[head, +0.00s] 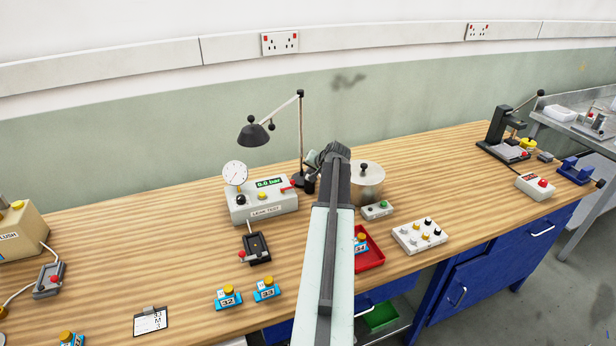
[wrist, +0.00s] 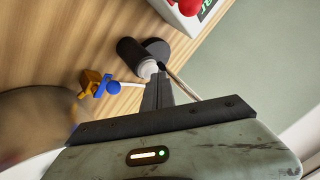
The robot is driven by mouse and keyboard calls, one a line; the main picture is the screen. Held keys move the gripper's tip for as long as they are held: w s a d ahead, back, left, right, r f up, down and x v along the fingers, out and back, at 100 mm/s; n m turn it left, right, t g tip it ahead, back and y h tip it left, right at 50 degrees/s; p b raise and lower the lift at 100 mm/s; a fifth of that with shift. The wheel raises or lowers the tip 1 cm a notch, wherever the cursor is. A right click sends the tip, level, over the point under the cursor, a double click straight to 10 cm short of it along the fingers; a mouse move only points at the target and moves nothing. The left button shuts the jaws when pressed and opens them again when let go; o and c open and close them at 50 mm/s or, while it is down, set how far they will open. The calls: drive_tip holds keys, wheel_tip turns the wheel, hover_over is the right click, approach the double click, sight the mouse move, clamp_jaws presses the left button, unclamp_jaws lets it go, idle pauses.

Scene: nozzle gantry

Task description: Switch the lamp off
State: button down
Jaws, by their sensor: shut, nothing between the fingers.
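The desk lamp has a dark shade (head: 252,135) on a jointed arm and a thin upright pole (head: 300,130). Its round black base (head: 299,181) stands behind the middle of the bench. The base (wrist: 158,47) and pole (wrist: 182,85) show in the wrist view. I cannot tell whether the lamp is lit; no switch is clearly seen. My gripper (wrist: 158,77) is shut and empty, its tips appearing near the base and a black cylinder with a pale end (wrist: 132,52). I cannot tell whether they touch. In the head view my arm hides the fingertips.
A leak-test box with gauge (head: 262,205) stands left of the lamp. A metal pot (head: 368,185) is right of my arm. A small orange and blue item (wrist: 98,84) lies close to the fingers. A red tray (head: 372,257) and white button box (head: 420,237) sit nearer the front.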

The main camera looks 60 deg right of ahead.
drive_tip(key=shift+r+p, duration=0.6)
drive_tip(key=shift+r, duration=0.1)
wheel_tip(320, 180, up, 6)
drive_tip(key=p, duration=0.6)
drive_tip(key=shift+a, duration=0.1)
